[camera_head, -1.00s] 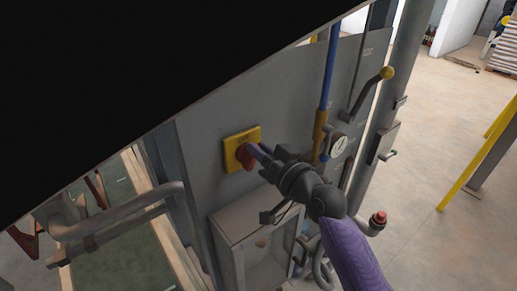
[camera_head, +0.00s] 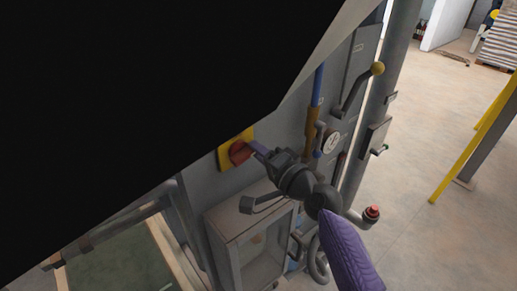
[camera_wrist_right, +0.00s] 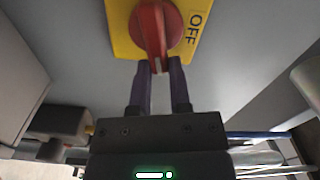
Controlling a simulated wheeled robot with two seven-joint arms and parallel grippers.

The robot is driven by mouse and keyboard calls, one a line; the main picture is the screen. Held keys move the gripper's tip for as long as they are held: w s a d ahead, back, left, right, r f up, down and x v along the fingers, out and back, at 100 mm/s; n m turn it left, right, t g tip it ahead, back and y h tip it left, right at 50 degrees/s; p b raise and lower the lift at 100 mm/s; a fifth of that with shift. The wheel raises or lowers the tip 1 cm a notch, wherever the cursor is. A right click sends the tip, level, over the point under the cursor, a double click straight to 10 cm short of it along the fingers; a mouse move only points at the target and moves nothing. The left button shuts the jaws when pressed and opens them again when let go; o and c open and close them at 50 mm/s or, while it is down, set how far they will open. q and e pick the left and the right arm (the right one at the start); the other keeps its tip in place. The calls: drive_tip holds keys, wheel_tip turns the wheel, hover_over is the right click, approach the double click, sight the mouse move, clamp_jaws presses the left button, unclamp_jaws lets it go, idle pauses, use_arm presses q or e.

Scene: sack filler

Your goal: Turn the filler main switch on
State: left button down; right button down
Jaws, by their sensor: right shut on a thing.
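The main switch is a red rotary knob (camera_head: 240,152) on a yellow plate (camera_head: 224,158), fixed to the grey filler panel. In the right wrist view the red knob (camera_wrist_right: 156,28) fills the top middle, and the yellow plate (camera_wrist_right: 122,40) carries the word OFF to its right. My right gripper (camera_head: 256,150) is at the knob; in the wrist view its purple fingers (camera_wrist_right: 157,68) are shut on the end of the knob's grip bar. A large black shape hides the upper left of the head view. My left gripper is not in view.
A grey box (camera_head: 235,222) is below. Open floor lies right, with a yellow post (camera_head: 460,160).

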drive_tip(key=shift+f+m, duration=0.3)
drive_tip(key=shift+m, duration=1.2)
drive_tip(key=c, duration=0.6)
unclamp_jaws()
drive_tip(key=shift+o, duration=0.2)
drive_tip(key=v, duration=1)
drive_tip(key=shift+b, duration=0.3)
